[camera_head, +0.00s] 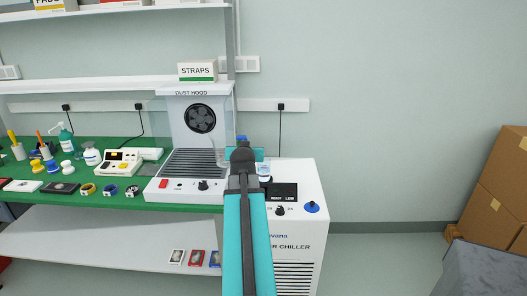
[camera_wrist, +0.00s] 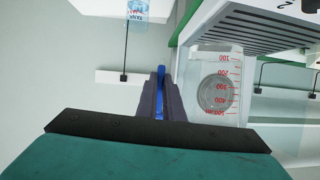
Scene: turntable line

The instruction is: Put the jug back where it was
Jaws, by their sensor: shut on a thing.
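The jug (camera_wrist: 238,88) is clear, with red measuring marks, and shows right of the fingers in the wrist view. My gripper (camera_wrist: 161,92) is shut on a blue strip that looks like the jug's handle. In the head view my gripper (camera_head: 243,150) is in front of the gap between the dust hood and the chiller, and my arm hides most of what is behind it. The jug is hard to make out there; only a little blue shows above the gripper. I cannot tell whether the jug touches anything beneath it.
The white chiller (camera_head: 305,190) has a display, a black knob and a blue round part on top. A small labelled container (camera_head: 264,172) shows beside my gripper. The dust hood (camera_head: 178,125) stands left on the green bench (camera_head: 170,203), among bottles, tape rolls and a meter. Boxes (camera_head: 505,185) stand far right.

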